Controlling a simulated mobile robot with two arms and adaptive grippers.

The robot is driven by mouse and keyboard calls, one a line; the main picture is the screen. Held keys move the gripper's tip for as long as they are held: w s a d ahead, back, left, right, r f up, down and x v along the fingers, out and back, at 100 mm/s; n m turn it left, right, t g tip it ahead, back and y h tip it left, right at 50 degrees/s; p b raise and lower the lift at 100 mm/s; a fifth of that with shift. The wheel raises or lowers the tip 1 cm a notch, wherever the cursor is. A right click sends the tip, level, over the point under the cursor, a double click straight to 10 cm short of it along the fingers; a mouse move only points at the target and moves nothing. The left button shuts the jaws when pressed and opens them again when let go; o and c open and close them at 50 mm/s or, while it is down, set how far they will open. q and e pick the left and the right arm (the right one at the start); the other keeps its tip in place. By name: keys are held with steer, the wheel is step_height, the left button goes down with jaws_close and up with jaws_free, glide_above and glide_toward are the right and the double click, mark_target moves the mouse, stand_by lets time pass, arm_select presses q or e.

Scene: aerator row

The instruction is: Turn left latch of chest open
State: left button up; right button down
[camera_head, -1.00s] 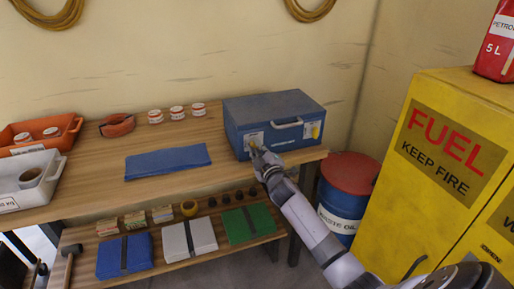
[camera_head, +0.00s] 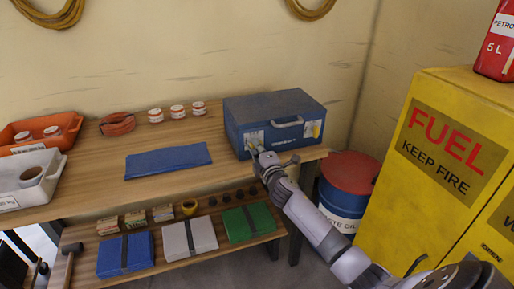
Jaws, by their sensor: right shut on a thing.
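The blue chest (camera_head: 272,112) stands closed at the right end of the wooden bench, with a handle (camera_head: 287,124) on its front. Its left latch (camera_head: 253,137) is a pale plate at the left of the front face, partly covered by my gripper. The right latch (camera_head: 314,129) is yellowish and in clear view. My right gripper (camera_head: 257,153) is at the left latch and shut on it; its fingertips are small in the view and the exact grip is hard to see. My left gripper is not in view.
A folded blue cloth (camera_head: 168,161) lies on the bench left of the chest. A red-topped waste oil drum (camera_head: 349,172) stands right of the bench, beside a yellow fuel cabinet (camera_head: 450,150). A lower shelf (camera_head: 180,267) holds cases and small boxes.

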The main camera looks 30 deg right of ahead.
steer(key=shift+r, duration=0.2)
steer(key=c, duration=1.7)
jaws_free()
steer(key=shift+o, duration=0.3)
steer(key=shift+w+f, duration=0.15)
steer(key=shift+f, duration=0.05)
steer(key=v, duration=1.2)
